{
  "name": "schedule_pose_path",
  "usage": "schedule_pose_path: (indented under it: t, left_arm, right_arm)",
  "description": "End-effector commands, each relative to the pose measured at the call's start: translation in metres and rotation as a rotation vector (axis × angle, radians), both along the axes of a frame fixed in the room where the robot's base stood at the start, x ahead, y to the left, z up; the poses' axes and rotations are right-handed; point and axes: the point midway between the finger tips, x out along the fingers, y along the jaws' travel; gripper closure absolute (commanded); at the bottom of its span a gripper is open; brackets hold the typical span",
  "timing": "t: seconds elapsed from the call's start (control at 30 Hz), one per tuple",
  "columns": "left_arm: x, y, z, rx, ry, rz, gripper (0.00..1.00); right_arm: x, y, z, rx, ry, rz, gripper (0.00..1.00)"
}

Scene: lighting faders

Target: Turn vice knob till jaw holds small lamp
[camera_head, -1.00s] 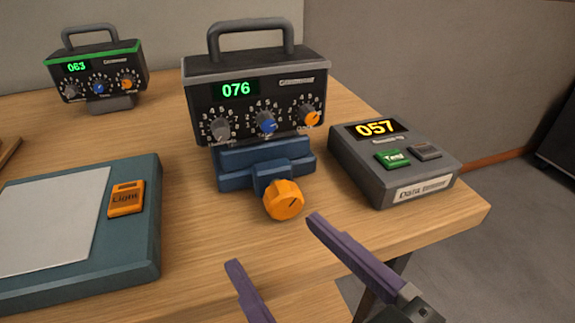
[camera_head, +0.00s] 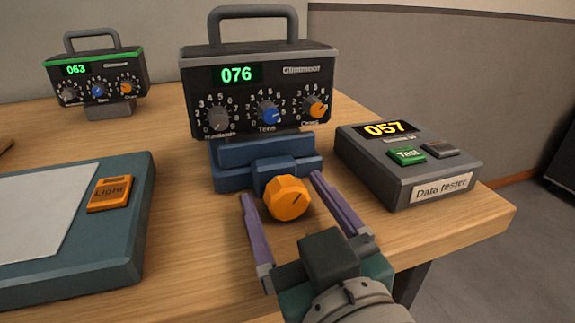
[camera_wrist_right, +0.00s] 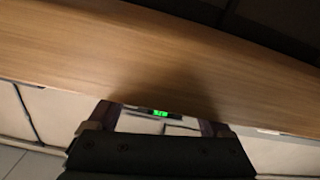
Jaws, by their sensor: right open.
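An orange vice knob (camera_head: 287,198) sticks out at the front of a blue vice (camera_head: 233,177) on the table. The vice stands under the front of a black lamp box (camera_head: 188,105) with a grey top, a handle and a green 076 readout. My right gripper (camera_head: 282,187) is open, with its two purple fingers on either side of the knob and a gap showing at the left finger. I cannot tell whether the right finger touches the knob. In the right wrist view the fingers (camera_wrist_right: 160,112) are dark and the knob is not clear. My left gripper is not in view.
A grey data tester (camera_head: 370,170) with a yellow 057 readout stands to the right, near the table edge. A teal panel (camera_head: 140,215) with an orange Light button lies at the left. A smaller box (camera_head: 135,62) reading 063 stands at the back left.

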Motion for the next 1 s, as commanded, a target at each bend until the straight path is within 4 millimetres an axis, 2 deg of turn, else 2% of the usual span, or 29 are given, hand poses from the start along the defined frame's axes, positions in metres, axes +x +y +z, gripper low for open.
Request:
schedule_pose_path:
  t: [0.27,1.0]
  left_arm:
    - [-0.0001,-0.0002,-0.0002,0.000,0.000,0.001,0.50]
    - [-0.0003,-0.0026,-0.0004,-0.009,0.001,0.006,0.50]
  right_arm:
    - [0.0022,0.0008,0.0001,0.000,0.000,0.001,0.17]
    - [0.0019,0.0006,0.0000,0.000,0.000,0.001,0.99]
